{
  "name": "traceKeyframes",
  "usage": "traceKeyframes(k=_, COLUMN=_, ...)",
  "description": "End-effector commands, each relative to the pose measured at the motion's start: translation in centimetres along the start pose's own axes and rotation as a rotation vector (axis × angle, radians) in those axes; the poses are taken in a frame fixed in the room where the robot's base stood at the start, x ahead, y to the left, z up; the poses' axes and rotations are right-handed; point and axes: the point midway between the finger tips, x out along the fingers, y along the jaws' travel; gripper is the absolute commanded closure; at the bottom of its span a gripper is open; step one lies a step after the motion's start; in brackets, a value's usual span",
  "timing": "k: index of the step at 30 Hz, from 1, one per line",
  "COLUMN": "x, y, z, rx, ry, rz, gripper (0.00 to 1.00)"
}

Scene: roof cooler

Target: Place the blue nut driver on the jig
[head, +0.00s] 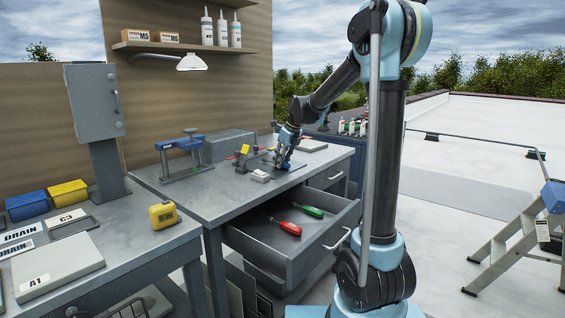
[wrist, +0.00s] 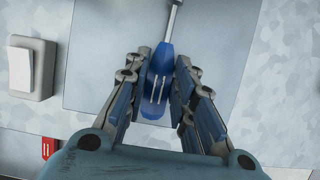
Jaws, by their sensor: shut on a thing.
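My gripper (wrist: 160,95) is shut on the blue handle of the nut driver (wrist: 159,75), whose metal shaft points toward the top of the wrist view. In the head view my gripper (head: 285,163) is low over the far workbench. A bit of the blue handle (head: 287,166) shows there, partly hidden by the fingers. The shaft's tip is out of the wrist view.
A white block (wrist: 32,68) lies left of the plate. An open drawer (head: 310,245) below holds a red screwdriver (head: 286,226) and a green one (head: 309,211). A blue-topped clamp stand (head: 180,145) and a grey box (head: 229,145) stand farther left on the bench.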

Motion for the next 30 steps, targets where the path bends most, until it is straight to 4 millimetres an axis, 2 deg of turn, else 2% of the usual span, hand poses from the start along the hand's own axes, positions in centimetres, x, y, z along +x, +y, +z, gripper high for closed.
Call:
traceKeyframes(k=3, x=0.1, y=0.0, z=0.0, rx=0.000, ry=0.000, rz=0.000, gripper=1.00)
traceKeyframes(k=4, x=0.1, y=0.0, z=-0.1, rx=0.000, ry=0.000, rz=0.000, gripper=0.72)
traceKeyframes(k=6, x=0.1, y=0.0, z=-0.1, rx=0.000, ry=0.000, rz=0.000, gripper=0.56)
traceKeyframes(k=16, x=0.0, y=-0.1, z=-0.1, rx=0.002, ry=0.000, rz=-0.001, gripper=0.56)
traceKeyframes(k=20, x=-0.7, y=-0.2, z=-0.1, rx=0.003, ry=0.000, rz=-0.001, gripper=0.56)
traceKeyframes(k=23, x=-2.0, y=-0.2, z=-0.1, rx=0.004, ry=0.000, rz=-0.001, gripper=0.56)
traceKeyframes(k=30, x=-6.6, y=-0.2, z=-0.2, rx=0.004, ry=0.000, rz=-0.002, gripper=0.56)
